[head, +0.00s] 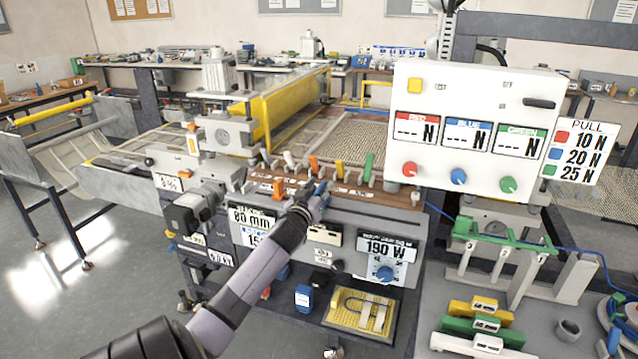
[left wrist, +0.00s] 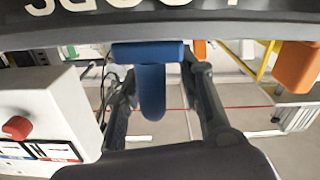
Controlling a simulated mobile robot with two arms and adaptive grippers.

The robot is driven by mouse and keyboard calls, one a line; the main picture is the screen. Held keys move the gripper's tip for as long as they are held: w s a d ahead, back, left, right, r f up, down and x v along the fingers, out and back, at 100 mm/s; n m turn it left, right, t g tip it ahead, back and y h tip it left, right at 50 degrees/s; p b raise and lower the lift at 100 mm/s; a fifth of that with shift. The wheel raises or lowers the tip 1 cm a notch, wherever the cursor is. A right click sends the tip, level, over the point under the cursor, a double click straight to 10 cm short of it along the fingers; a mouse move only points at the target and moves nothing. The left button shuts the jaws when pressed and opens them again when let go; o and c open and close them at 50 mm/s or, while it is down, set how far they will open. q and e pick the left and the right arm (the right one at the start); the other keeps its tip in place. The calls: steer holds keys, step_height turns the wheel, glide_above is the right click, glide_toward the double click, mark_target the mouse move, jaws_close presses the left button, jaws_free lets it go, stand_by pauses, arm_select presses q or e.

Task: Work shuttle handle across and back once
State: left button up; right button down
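A row of coloured handles stands along the slotted brown plate (head: 385,195) on the machine's front edge: a white one (head: 288,158), an orange one (head: 313,164), a yellow one (head: 339,170) and a green one (head: 368,166). My left gripper (head: 318,197) is at the front of this row, by a blue handle (head: 322,187). In the left wrist view the blue handle (left wrist: 151,92) lies between the two fingers of the gripper (left wrist: 160,105), with a visible gap at the right finger. I cannot tell which handle is the shuttle's. My right gripper is out of view.
A white control box (head: 470,140) with coloured knobs stands right of the handles. Below hangs a 190 W panel (head: 387,258) with a blue knob. A grey motor unit (head: 190,212) juts out at the left. Green and yellow fixtures (head: 485,320) lie on the right bench.

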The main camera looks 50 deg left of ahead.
arm_select(q)
steer(key=shift+s+d, duration=0.1)
steer(key=v, duration=1.2)
steer(key=shift+f, duration=0.1)
